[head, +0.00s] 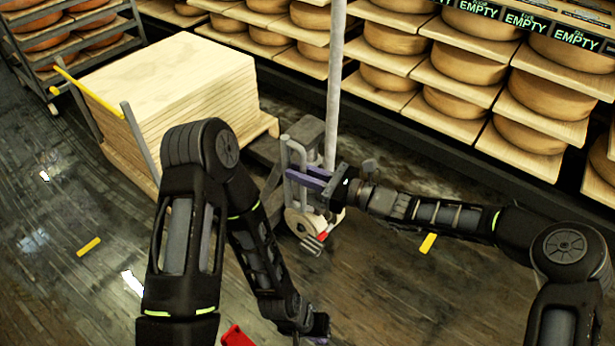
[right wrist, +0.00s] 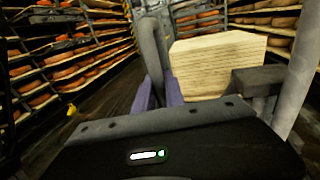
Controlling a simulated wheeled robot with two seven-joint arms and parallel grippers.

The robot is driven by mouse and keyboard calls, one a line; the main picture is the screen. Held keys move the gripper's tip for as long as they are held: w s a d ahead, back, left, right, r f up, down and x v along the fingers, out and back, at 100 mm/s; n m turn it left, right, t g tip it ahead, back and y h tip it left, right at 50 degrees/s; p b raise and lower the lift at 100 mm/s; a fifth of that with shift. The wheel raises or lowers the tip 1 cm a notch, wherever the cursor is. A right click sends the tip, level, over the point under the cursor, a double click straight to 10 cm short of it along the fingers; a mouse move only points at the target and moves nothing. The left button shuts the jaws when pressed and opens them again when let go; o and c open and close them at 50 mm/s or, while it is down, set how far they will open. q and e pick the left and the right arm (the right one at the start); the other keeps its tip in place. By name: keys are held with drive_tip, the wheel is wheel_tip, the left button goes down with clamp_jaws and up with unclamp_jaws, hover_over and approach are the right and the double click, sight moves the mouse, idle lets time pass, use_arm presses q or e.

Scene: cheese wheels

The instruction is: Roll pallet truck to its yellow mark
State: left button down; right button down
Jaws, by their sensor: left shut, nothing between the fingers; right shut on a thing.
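The pallet truck (head: 303,222) is grey with a pale wheel and a tall upright pole. It stands right of a stack of pale wooden boards (head: 170,85). My right gripper (head: 305,178), with purple fingers, is shut on a grey upright bar of the truck. In the right wrist view the bar (right wrist: 152,45) rises between the fingers (right wrist: 160,95). Two yellow marks lie on the floor, one left (head: 88,247) and one right of the truck (head: 428,243). I cannot tell which is the truck's. My left gripper (head: 320,325) is shut and empty, low at the bottom, partly hidden by its arm.
Shelves of cheese wheels (head: 470,62) line the back and right, with EMPTY labels above. A rack of cheeses (head: 65,40) stands top left. A frame with a yellow bar (head: 90,92) is beside the boards. A red object (head: 237,337) lies at the bottom. Floor at left is open.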

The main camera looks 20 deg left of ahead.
drive_tip(key=shift+w+d+r, duration=0.15)
drive_tip(key=c, duration=1.7)
unclamp_jaws()
drive_tip(key=o, duration=0.3)
drive_tip(key=s+d+p, duration=0.1)
drive_tip(key=d+p, duration=0.1)
drive_tip(key=d, duration=0.5)
drive_tip(key=shift+d, duration=0.35)
